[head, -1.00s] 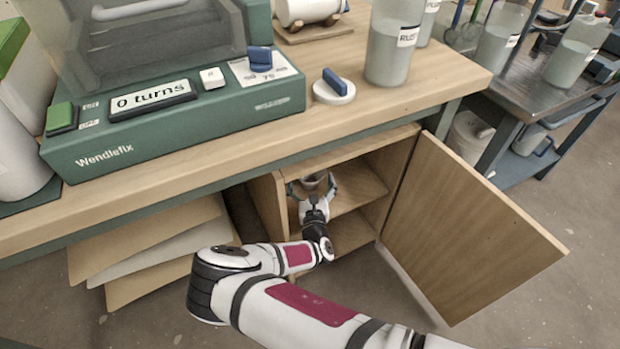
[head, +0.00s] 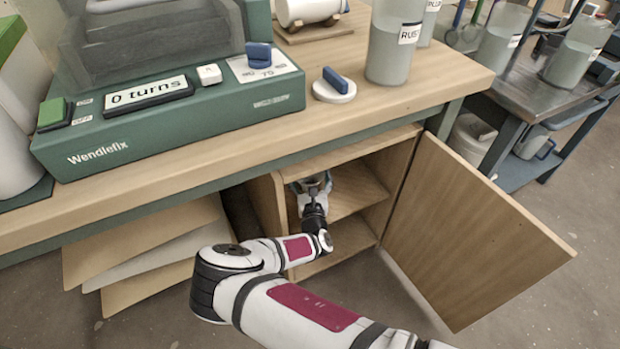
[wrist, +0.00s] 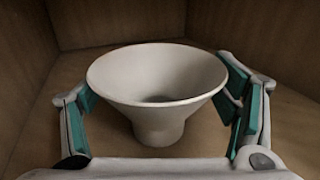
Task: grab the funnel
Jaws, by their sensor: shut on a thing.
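A pale, wide-mouthed funnel (wrist: 158,122) stands upright inside the wooden cabinet in the wrist view, its flared rim up and its narrow end down. My gripper (wrist: 162,90) is shut on it, with a teal-padded finger on each side of the flared body. In the head view my gripper (head: 312,186) reaches into the upper compartment of the cabinet (head: 397,182). There it hides most of the funnel.
The cabinet door (head: 470,235) stands open to the right. The worktop (head: 440,82) overhangs the opening, and a shelf (head: 355,195) divides the inside. Boards (head: 150,250) lean at the left. A metal cart (head: 525,105) stands beyond the door.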

